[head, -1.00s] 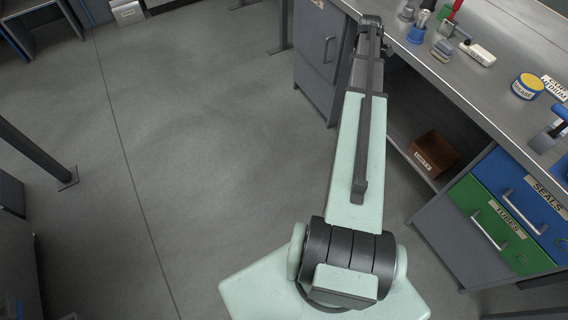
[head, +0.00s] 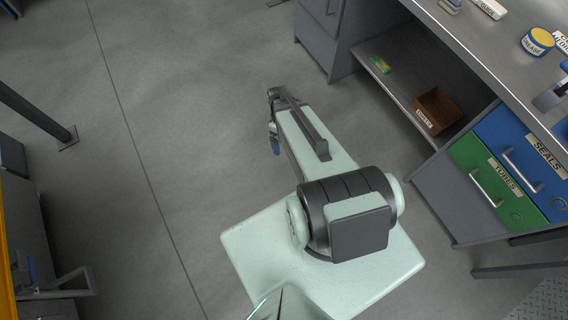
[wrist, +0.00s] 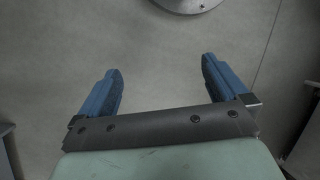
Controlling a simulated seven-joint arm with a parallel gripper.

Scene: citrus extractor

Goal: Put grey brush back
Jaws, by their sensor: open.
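I cannot make out a grey brush in either view now. My gripper (wrist: 162,70) is open and empty in the wrist view, its two blue fingers spread wide over bare grey floor. The part of the bench top farther back is cut off by the top edge of the head view.
A yellow-lidded grease tin (head: 537,41) and a white block (head: 490,7) stand on the bench. A round metal plate (wrist: 188,3) lies on the floor. Open floor surrounds my base.

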